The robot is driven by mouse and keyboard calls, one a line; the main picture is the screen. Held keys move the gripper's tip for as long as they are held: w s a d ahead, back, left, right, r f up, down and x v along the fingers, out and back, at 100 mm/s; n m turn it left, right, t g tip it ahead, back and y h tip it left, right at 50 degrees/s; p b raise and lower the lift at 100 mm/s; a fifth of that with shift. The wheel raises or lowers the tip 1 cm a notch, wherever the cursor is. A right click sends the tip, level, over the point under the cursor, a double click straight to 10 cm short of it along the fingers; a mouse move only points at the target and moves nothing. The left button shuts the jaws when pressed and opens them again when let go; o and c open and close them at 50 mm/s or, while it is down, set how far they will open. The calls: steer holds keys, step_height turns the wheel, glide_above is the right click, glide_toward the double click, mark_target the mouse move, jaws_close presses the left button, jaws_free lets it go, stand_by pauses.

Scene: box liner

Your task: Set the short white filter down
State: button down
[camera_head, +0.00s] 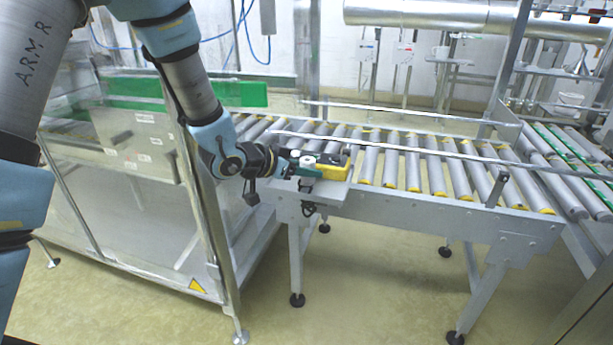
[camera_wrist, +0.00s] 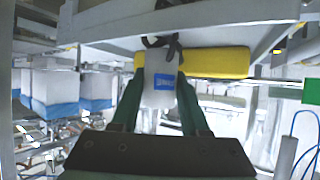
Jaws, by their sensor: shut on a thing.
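The short white filter (camera_wrist: 158,98), with a blue label, is between the two green fingers of my gripper (camera_wrist: 158,80) in the wrist view. My gripper is shut on it. In the head view, my gripper (camera_head: 306,165) is at the near left end of the roller conveyor, and the white top of the filter (camera_head: 308,160) shows between its fingers. A grey metal plate (camera_head: 322,199) lies below. I cannot tell whether the filter touches it.
A yellow object (camera_head: 334,172) is close to the right of the filter and also shows in the wrist view (camera_wrist: 218,63). The roller conveyor (camera_head: 413,168) runs right with bare rollers. A clear-walled machine (camera_head: 110,190) stands at left, with a metal post (camera_head: 205,210) near my arm.

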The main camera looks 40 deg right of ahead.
steer(key=shift+f, duration=0.85)
steer(key=shift+f, duration=0.1)
steer(key=shift+c, duration=2)
jaws_free()
steer(key=shift+a+r, duration=0.1)
steer(key=shift+r, duration=0.1)
steer(key=v, duration=1.1)
steer(key=shift+a, duration=0.4)
steer(key=shift+r, duration=0.1)
